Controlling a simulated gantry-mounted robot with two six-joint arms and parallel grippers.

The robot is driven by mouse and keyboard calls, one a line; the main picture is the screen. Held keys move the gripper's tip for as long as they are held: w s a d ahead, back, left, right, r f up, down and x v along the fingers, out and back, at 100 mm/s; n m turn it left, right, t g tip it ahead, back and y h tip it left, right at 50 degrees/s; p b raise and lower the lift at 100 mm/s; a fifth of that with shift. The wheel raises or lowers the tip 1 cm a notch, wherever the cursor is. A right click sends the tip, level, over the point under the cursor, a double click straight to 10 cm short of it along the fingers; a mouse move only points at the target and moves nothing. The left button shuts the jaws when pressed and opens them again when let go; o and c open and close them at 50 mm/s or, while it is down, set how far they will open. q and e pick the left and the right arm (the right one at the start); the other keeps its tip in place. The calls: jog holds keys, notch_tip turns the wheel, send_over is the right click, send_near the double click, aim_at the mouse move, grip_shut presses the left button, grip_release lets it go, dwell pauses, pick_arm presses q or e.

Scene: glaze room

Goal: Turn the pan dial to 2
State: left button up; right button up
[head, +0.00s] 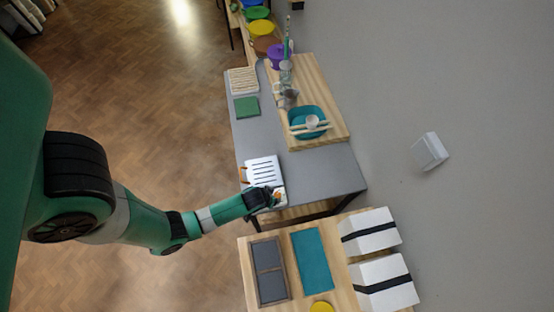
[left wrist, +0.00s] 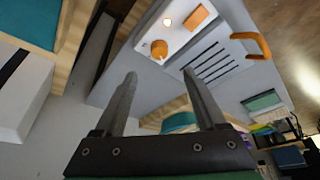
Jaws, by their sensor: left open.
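The white slotted pan unit (head: 262,170) sits at the near end of the grey table. It also shows in the left wrist view (left wrist: 188,42), with an orange round dial (left wrist: 159,48), a small glowing light, an orange square (left wrist: 196,16) and an orange handle (left wrist: 252,42). My left gripper (head: 274,197) is over the unit's near end, hiding part of it. In the left wrist view its two fingers (left wrist: 159,74) are apart, with the dial just beyond and between the tips, nothing held. I cannot read the dial's setting. My right gripper is not in view.
A green pad (head: 246,108), a woven mat (head: 243,80) and a wooden board (head: 325,85) with a teal dish (head: 298,116) are farther along the table (head: 315,170). A nearer wooden table (head: 247,249) holds white boxes (head: 385,284). Grey tabletop right of the unit is clear.

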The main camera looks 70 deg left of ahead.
aim_at(277, 195)
pick_arm(q)
jog(key=b+x, duration=0.6)
jog(key=x, duration=0.4)
jog(key=shift+w+f, duration=0.25)
jog(key=shift+f, duration=0.05)
grip_shut()
